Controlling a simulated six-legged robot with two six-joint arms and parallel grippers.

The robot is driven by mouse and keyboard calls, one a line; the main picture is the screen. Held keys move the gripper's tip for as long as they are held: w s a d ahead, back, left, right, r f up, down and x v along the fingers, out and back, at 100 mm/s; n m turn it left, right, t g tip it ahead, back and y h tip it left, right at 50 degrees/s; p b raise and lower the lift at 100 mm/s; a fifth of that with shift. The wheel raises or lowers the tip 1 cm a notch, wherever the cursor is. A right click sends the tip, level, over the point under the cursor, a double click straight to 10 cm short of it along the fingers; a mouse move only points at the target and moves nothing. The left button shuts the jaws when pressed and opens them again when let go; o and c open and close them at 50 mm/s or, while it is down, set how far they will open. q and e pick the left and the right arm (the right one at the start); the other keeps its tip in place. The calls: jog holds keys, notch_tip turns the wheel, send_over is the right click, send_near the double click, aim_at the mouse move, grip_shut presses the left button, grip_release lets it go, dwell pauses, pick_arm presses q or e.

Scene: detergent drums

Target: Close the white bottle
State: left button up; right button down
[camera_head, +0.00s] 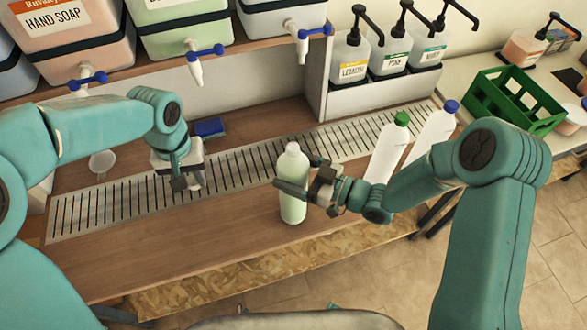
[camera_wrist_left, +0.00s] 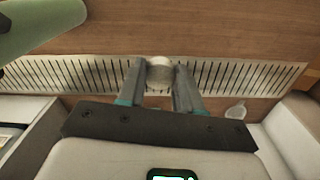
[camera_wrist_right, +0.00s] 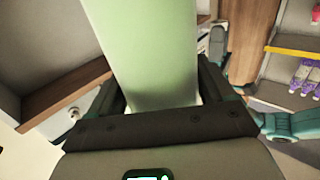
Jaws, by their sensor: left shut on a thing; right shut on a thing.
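A pale, greenish-white bottle (camera_head: 293,190) stands upright over the wooden counter near its front edge. My right gripper (camera_head: 304,190) is shut around its body; in the right wrist view the bottle (camera_wrist_right: 145,50) fills the space between the fingers. No coloured cap shows on its pale top. My left gripper (camera_head: 188,182) is left of the bottle, above the slotted drain strip, pointing down. In the left wrist view its fingers are shut on a small round whitish cap (camera_wrist_left: 160,72). The bottle's edge (camera_wrist_left: 35,25) also shows there, apart from the cap.
White bottles with a green cap (camera_head: 388,145) and a blue cap (camera_head: 432,132) stand to the right. Pump bottles (camera_head: 350,60) and drums with taps (camera_head: 180,30) sit behind. A green crate (camera_head: 515,98) is far right. A clear funnel-like cup (camera_head: 102,162) and blue sponge (camera_head: 209,127) lie left.

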pick_arm(q)
jog(key=w+d+r+n, duration=0.1)
jog(key=w+d+r, duration=0.4)
jog(key=d+r, duration=0.45)
jog(key=s+d+r+m, duration=0.1)
jog(key=d+r, duration=0.1)
jog(key=d, duration=0.4)
jog(key=s+d+r+m, duration=0.1)
jog(key=d+r, duration=0.2)
jog(key=d, duration=0.3)
jog(key=shift+s+d+r+m, duration=0.15)
jog(key=shift+d+r+m, duration=0.05)
jog(key=shift+d+m, duration=0.15)
notch_tip(320, 180, down, 4)
jog(key=shift+r, duration=0.1)
